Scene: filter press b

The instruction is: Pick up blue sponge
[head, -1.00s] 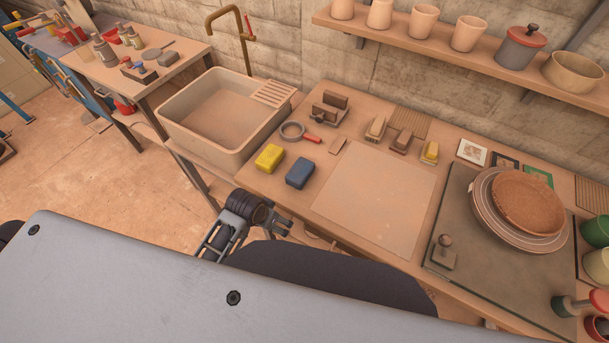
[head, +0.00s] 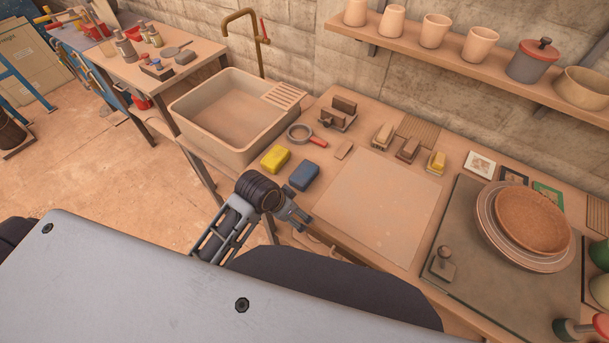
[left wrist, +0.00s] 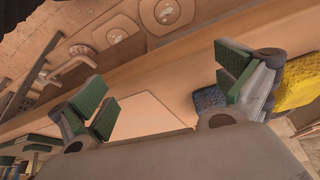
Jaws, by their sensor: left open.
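The blue sponge (head: 304,176) lies on the wooden worktop near its front edge, beside the yellow sponge (head: 275,159). My left gripper (head: 294,213) is at the front edge of the worktop, just below the blue sponge in the head view, and apart from it. In the left wrist view the left gripper (left wrist: 166,92) has its green-padded fingers spread wide with nothing between them. There the blue sponge (left wrist: 207,98) is partly hidden behind the right-hand finger, and the yellow sponge (left wrist: 300,82) shows farther right. My right gripper is not in view.
A pale board (head: 380,205) lies right of the sponges. A ring-shaped tool with a red handle (head: 303,134) lies behind them. A sink (head: 240,120) stands at the left. A grey slab (head: 470,270) with plates is at the right.

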